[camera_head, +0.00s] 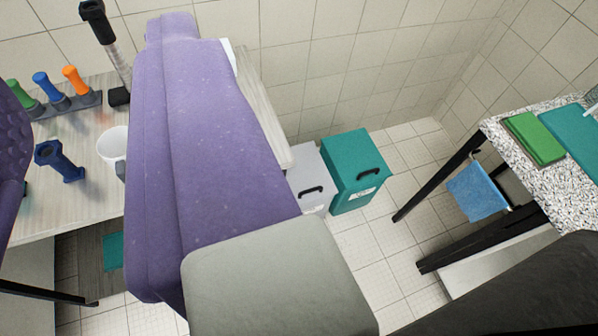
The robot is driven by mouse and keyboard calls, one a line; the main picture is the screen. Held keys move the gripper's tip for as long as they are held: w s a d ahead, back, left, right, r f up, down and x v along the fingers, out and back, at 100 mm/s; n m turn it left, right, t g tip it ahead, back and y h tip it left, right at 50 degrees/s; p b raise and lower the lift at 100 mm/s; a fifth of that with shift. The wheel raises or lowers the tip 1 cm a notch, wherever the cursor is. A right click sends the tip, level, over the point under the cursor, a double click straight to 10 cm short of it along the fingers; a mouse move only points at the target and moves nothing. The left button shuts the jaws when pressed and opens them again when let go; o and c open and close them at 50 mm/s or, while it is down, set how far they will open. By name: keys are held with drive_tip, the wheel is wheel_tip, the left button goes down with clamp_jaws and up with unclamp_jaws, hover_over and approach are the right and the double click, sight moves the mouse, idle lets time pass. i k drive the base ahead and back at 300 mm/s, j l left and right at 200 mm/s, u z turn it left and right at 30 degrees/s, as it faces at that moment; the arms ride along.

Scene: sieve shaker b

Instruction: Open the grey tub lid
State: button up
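The grey tub (325,203) stands on the tiled floor near the middle of the view, close to the back wall. Its light grey lid (305,165) has a black handle (312,190) and looks shut. A large purple and grey body, which seems to be part of my own arm, covers the tub's left side. I cannot make out my gripper's fingers anywhere in the view.
A teal tub (352,188) with a black handle and white label stands right beside the grey one. A speckled table (508,150) with black legs is at the right, with a blue cloth (475,190) below. A wooden bench (90,165) holding tools is at the left. Tiled floor is free right of the tubs.

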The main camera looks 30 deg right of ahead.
sight(309, 181)
drive_tip(key=i+l, duration=0.75)
drive_tip(key=l, duration=0.15)
drive_tip(key=i+l, duration=0.75)
drive_tip(key=l, duration=0.15)
